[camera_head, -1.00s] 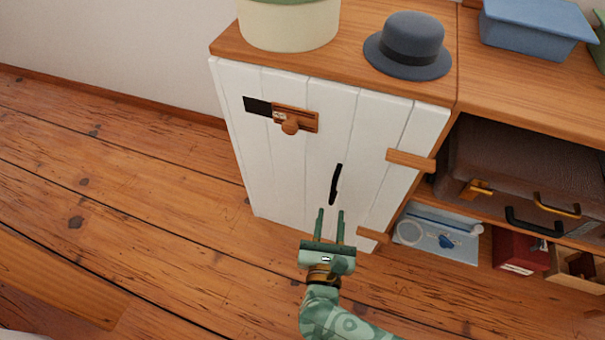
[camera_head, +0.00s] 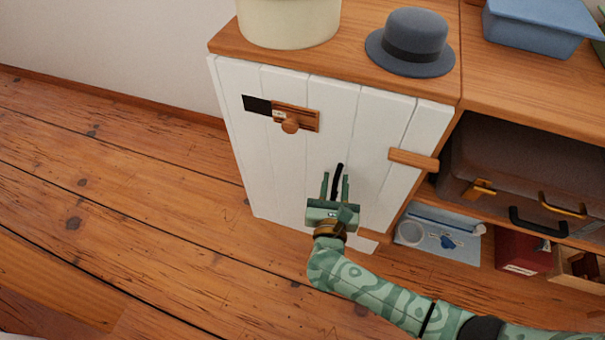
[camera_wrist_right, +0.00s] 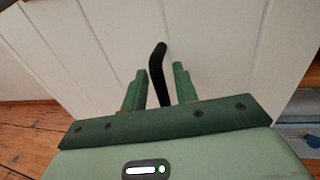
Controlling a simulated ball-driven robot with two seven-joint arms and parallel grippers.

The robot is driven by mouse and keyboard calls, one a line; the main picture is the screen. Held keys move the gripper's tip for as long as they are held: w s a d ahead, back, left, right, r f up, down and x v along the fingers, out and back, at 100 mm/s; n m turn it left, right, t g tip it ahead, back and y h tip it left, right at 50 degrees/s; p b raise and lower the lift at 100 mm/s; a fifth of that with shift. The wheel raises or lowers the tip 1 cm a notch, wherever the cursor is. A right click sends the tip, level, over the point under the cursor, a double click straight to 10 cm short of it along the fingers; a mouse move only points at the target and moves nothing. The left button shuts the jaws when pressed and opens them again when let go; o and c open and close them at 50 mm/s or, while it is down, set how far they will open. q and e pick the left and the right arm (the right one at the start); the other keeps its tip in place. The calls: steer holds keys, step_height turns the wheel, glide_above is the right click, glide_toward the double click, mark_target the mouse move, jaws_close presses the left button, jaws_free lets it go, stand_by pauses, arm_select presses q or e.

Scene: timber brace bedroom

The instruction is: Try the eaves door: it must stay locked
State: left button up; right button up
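The white plank eaves door (camera_head: 285,165) stands shut in the low cabinet. Its wooden latch with a round knob (camera_head: 290,126) sits near the top left, beside a dark plate (camera_head: 257,105). The black handle (camera_head: 338,178) is upright on the door's lower middle. My right gripper (camera_head: 335,186) is open, with one finger on each side of the handle. In the right wrist view the handle (camera_wrist_right: 158,72) stands between the two fingers, with gaps on both sides; I see no grip on it. My left gripper is not in view.
A wooden hinge strap (camera_head: 413,160) is on the door's right side. A grey hat (camera_head: 410,45) and a cream round box (camera_head: 288,22) stand on top. Open shelves at the right hold a brown suitcase (camera_head: 520,165) and a red box (camera_head: 520,250). The floor at the left is clear.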

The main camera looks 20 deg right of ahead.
jaws_close()
steer(key=shift+s+a, duration=0.15)
steer(key=shift+s, duration=0.05)
stand_by(0.9)
steer(key=shift+w+d, duration=0.25)
steer(key=shift+d, duration=0.05)
stand_by(0.4)
steer(key=shift+o, duration=0.3)
jaws_free()
